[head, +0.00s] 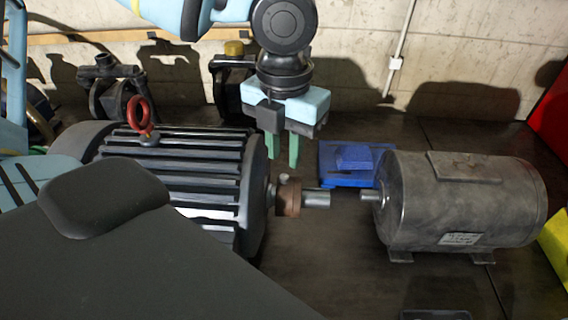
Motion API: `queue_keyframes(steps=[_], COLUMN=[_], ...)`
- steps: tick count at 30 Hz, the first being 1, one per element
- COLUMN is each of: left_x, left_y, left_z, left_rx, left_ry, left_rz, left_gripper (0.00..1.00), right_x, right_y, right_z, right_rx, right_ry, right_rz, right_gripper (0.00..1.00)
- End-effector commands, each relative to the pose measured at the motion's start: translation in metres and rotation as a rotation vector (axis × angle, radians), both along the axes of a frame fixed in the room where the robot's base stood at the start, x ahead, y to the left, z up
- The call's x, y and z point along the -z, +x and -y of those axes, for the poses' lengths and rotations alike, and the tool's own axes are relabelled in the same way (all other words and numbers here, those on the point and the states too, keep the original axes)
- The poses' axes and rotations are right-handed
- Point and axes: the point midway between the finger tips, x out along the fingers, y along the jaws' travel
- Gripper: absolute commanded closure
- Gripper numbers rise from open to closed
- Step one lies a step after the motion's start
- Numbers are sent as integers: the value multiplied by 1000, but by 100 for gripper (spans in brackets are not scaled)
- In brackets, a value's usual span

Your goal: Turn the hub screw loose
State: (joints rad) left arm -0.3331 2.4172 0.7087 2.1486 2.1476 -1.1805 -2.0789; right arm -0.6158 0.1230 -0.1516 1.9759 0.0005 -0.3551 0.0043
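A ribbed dark motor (190,180) with a red lifting ring (139,112) stands left of centre. A rust-brown hub (289,199) sits on its shaft (316,198), which points right. A small hub screw (284,179) appears to stick up from the top of the hub. My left gripper (283,157) hangs above and behind the hub, green fingers pointing down. Its fingers are apart with nothing visible between them, and the tips look clear of the screw. My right gripper is not in view.
A grey cylindrical motor (465,205) stands at the right, its short shaft facing the hub. A blue object (350,163) lies behind the gap between the motors. Dark clamp-like fixtures (108,85) stand along the back wall. The dark table (340,265) is clear in front of the hub.

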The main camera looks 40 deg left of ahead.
Motion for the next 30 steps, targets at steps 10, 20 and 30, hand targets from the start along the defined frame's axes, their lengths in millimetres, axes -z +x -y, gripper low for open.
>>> queue_keyframes(steps=[10, 20, 30], left_x=[39, 42, 42], left_y=[0, 0, 0], left_z=[0, 0, 0], left_rx=[0, 0, -2], left_ry=[2, 0, 0], left_rz=[0, 1, 1], left_gripper=[75, 75, 100], right_x=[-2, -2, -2], right_y=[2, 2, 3], right_z=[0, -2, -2], right_rx=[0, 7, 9], right_ry=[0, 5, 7], right_rz=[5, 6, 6], right_gripper=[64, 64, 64])
